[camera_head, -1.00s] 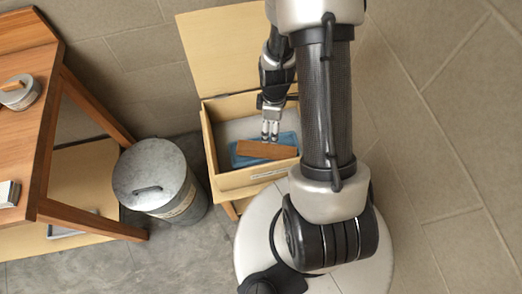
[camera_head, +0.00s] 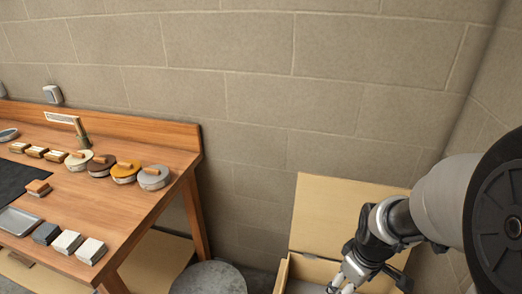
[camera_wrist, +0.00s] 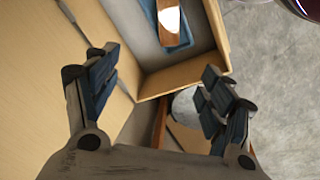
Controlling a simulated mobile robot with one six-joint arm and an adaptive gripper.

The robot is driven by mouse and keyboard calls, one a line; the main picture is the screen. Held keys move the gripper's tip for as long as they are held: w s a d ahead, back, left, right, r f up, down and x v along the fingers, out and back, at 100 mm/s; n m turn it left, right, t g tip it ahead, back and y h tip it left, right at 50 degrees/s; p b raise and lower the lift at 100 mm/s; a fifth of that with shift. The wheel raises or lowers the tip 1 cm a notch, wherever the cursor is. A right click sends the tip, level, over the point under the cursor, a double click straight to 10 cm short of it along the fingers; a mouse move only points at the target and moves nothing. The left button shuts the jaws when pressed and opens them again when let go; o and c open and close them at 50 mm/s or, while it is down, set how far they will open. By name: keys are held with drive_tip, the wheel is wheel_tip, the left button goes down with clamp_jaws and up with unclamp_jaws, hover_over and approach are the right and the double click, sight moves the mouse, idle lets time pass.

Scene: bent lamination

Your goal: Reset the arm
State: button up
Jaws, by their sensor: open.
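My gripper (camera_head: 342,282) shows at the lower right of the head view, over the open wooden box (camera_head: 283,275). In the wrist view its two fingers (camera_wrist: 162,98) are spread wide with nothing between them. The same box (camera_wrist: 185,72) shows ahead of the fingers in that view. Inside it a brown bar (camera_wrist: 170,20) lies on a blue piece (camera_wrist: 186,38), apart from my fingers. In the head view the box's contents are mostly hidden by the frame edge and my gripper.
The raised box lid (camera_head: 340,215) leans near the block wall. A wooden workbench (camera_head: 130,215) at the left bears several round tins, blocks and a metal tray (camera_head: 18,221). A grey metal bin (camera_head: 210,279) stands between bench and box.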

drive_tip(key=s+a+r+m+t, duration=0.1)
drive_tip(key=s+a+r+m, duration=0.2)
drive_tip(key=s+r, duration=0.3)
drive_tip(key=s+a+r+m+t, duration=0.2)
drive_tip(key=s+a+r+m, duration=0.1)
drive_tip(key=s+r, duration=0.4)
wheel_tip(320, 180, up, 3)
drive_tip(key=shift+a+r+m, duration=0.15)
drive_tip(key=shift+a+m, duration=0.25)
drive_tip(key=shift+a, duration=0.35)
drive_tip(key=shift+c, duration=0.5)
